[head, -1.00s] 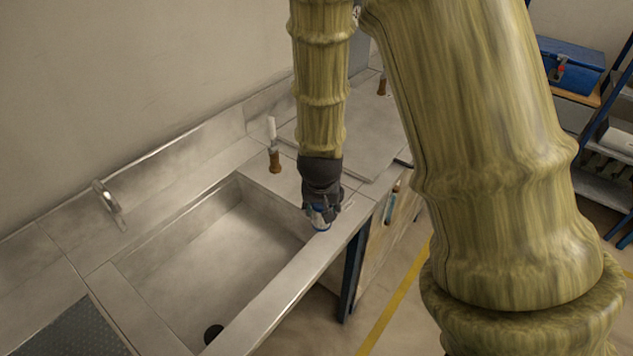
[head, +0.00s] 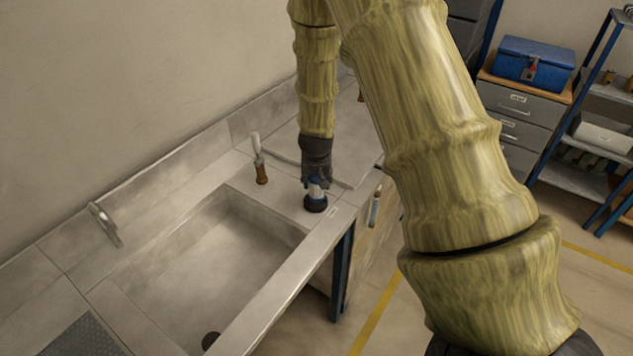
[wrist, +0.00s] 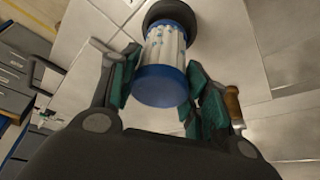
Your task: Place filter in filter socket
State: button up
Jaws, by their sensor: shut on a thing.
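The filter (wrist: 165,48) is a white pleated cylinder with a blue end cap facing the wrist camera. My gripper (wrist: 163,72) is shut on it, with green pads on both sides of the blue cap. In the head view my gripper (head: 316,179) points down with the filter (head: 315,189) below it. The filter socket (head: 315,204) is a round black ring on the counter beside the sink. It also shows in the wrist view (wrist: 168,11) around the filter's far end. The filter looks lined up with it; I cannot tell how deep it sits.
The counter's front edge is close on the right.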

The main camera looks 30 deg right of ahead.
aim_at(316, 186)
jog(key=shift+w+f+p, duration=0.5)
jog(key=shift+f+p, duration=0.05)
jog(key=shift+f, duration=0.25)
jog(key=shift+s+d+f+p, duration=0.1)
jog(key=shift+s+f+p, duration=0.1)
jog(key=shift+f+p, duration=0.4)
jog(key=shift+w+f, duration=0.1)
jog(key=shift+f, duration=0.4)
jog(key=shift+f, duration=0.1)
jog(key=o, duration=1.2)
jog(key=shift+r, duration=0.25)
jog(key=b+v, duration=0.4)
jog(key=v, duration=0.8)
